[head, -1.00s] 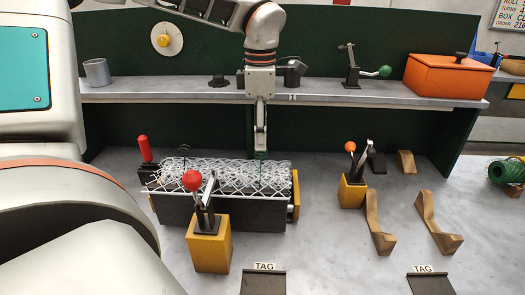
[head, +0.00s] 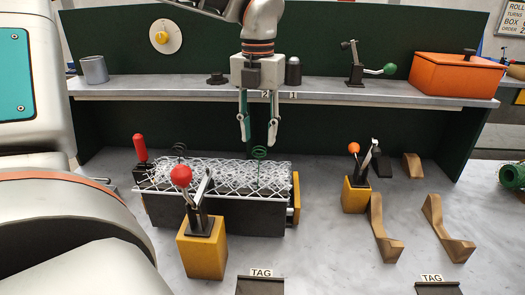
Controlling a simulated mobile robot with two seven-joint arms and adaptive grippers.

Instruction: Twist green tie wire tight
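A roll of silver chain-link mesh (head: 220,176) lies on a dark block (head: 250,217) in the middle of the bench. The green tie wire (head: 259,154) stands up as a small coiled loop from the right part of the mesh. A second, darker wire coil (head: 180,150) stands at the left part of the mesh. My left gripper (head: 259,137) hangs above the green wire, pointing down. Its two fingers are spread apart with nothing between them, and the tips are just above the coil, apart from it. My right gripper is not in view.
A red-knobbed clamp (head: 196,205) stands before the mesh, with a red handle (head: 140,148) at its left end. An orange-knobbed clamp (head: 356,180) and brown brackets (head: 381,232) are to the right. A shelf (head: 200,88) crosses behind, holding an orange box (head: 455,75).

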